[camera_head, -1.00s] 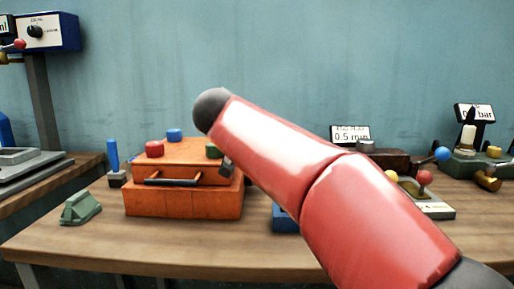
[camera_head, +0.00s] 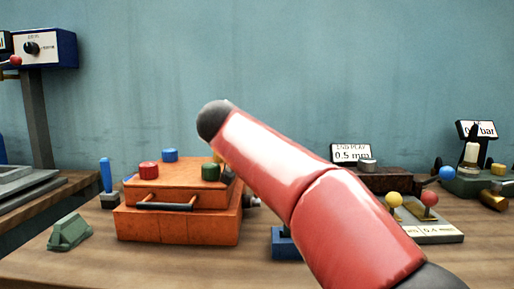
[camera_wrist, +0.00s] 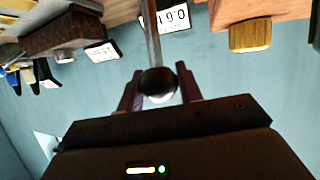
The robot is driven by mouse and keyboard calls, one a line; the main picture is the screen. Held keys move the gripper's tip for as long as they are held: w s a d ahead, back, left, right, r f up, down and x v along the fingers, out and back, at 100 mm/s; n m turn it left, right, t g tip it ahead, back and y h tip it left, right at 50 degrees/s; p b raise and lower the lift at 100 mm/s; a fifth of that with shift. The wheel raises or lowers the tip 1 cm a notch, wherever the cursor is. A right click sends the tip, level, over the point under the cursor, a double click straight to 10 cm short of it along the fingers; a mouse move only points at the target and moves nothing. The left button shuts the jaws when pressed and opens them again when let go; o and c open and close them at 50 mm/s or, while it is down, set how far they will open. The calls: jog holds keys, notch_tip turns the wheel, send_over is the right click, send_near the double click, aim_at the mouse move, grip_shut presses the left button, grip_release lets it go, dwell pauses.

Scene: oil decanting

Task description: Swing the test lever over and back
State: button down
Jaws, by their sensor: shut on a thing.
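In the wrist view, my gripper (camera_wrist: 159,88) is shut on the dark round knob (camera_wrist: 157,80) of a lever. Its thin metal rod (camera_wrist: 152,35) runs up from the knob to the top of the picture. One finger is on each side of the knob. The lever's foot is out of the picture. In the head view my red arm reaches across the middle, and neither my gripper nor the held knob can be made out there.
An orange box (camera_head: 180,225) with coloured caps stands left on the bench, beside a green block (camera_head: 69,232). A blue block (camera_head: 285,243) sits partly behind my arm. A plate with yellow and red knobs (camera_head: 432,234) and a gauge stand (camera_head: 477,152) are right. Bare bench lies in front.

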jog(key=shift+f, duration=0.1)
jog(key=c, duration=0.9)
grip_release()
jog(key=shift+a, duration=0.1)
jog(key=shift+c, duration=0.2)
jog(key=v, duration=0.7)
jog(key=shift+s, duration=0.3)
jog(key=shift+a, duration=0.1)
